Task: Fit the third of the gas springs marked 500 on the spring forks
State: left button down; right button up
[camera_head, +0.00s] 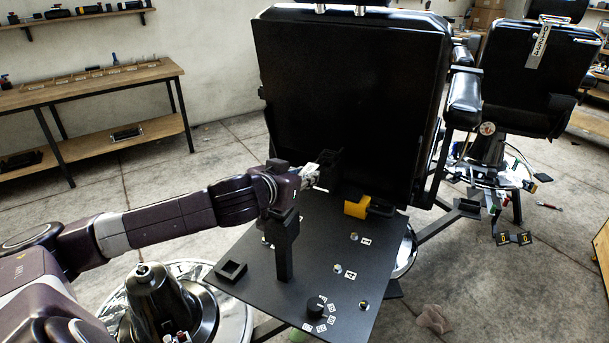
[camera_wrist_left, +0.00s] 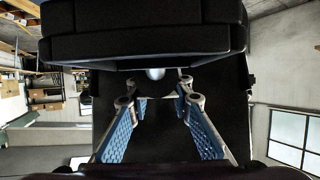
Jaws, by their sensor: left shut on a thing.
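My left gripper (camera_head: 318,172) is at the lower back of the black barber chair (camera_head: 350,90). In the left wrist view its two blue-padded fingers (camera_wrist_left: 157,110) stand apart, with a dark thing between them that hardly stands out from the black behind. A grey rounded end (camera_wrist_left: 155,73) shows just beyond the fingertips, under the wide black cushion-like part (camera_wrist_left: 145,30). I cannot tell whether the dark thing is a gas spring, and no 500 marking is readable. The spring forks are not clearly visible. My right gripper is not in view.
A black plate (camera_head: 305,270) below the arm carries a black post (camera_head: 284,250), a square socket (camera_head: 231,271), a dial (camera_head: 317,307) and number tags. A yellow and black piece (camera_head: 357,208) sits at its far edge. A second chair (camera_head: 535,65) stands right; a wooden bench (camera_head: 95,80) stands left.

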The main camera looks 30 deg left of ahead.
pick_arm(q)
jog(key=shift+f+b, duration=0.55)
jog(key=shift+f, duration=0.15)
jog(key=c, duration=1.7)
grip_release()
jog(key=shift+o, duration=0.2)
jog(key=shift+f, duration=0.15)
jog(key=shift+s, duration=0.1)
jog(key=shift+v, duration=1.95)
jog(key=shift+d+v, duration=0.2)
jog(key=shift+v, duration=0.9)
jog(key=shift+s+a+r, duration=0.1)
jog(key=shift+s+r, duration=0.3)
jog(key=shift+s, duration=0.2)
